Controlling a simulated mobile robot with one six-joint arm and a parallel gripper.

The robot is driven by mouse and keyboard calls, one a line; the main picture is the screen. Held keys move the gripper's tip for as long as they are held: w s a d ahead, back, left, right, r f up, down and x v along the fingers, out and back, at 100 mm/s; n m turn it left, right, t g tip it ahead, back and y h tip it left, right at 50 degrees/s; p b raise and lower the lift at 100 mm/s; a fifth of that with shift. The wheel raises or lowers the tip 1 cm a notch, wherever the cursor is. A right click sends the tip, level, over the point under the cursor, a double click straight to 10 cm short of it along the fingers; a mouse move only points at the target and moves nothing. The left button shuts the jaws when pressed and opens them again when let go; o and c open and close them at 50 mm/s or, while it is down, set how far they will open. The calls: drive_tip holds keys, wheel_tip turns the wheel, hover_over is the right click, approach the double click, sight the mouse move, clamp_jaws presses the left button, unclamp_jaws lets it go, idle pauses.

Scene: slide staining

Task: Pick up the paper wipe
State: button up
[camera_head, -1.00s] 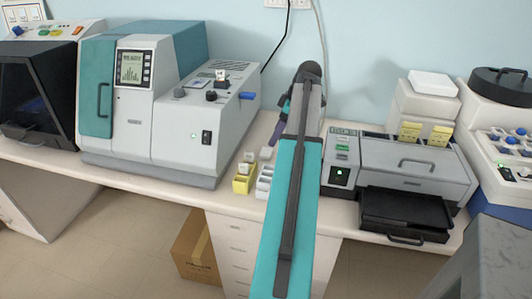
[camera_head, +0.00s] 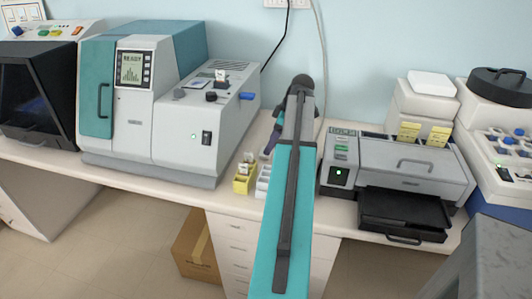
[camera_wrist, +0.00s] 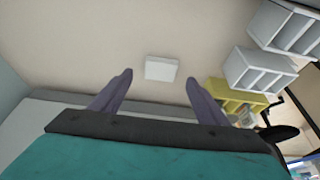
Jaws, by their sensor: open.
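A small white square (camera_wrist: 161,68), which looks like the paper wipe, lies flat on the pale bench top in the wrist view. It is ahead of and between the two purple fingers of my gripper (camera_wrist: 158,82), apart from both. The fingers are spread, with nothing held between them. In the head view my gripper (camera_head: 270,141) hangs over the bench between the large analyser and the grey drawer unit. My arm seems to hide the wipe there.
A yellow rack (camera_wrist: 222,90) and white racks (camera_wrist: 258,70) stand right of the wipe in the wrist view. The analyser (camera_head: 180,120) stands left and the grey drawer unit (camera_head: 415,165) right in the head view. The bench around the wipe looks clear.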

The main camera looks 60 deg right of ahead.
drive_tip(key=shift+p+x, duration=0.55)
drive_tip(key=shift+x, duration=1.45)
drive_tip(key=shift+s, duration=0.1)
drive_tip(key=c, duration=1.1)
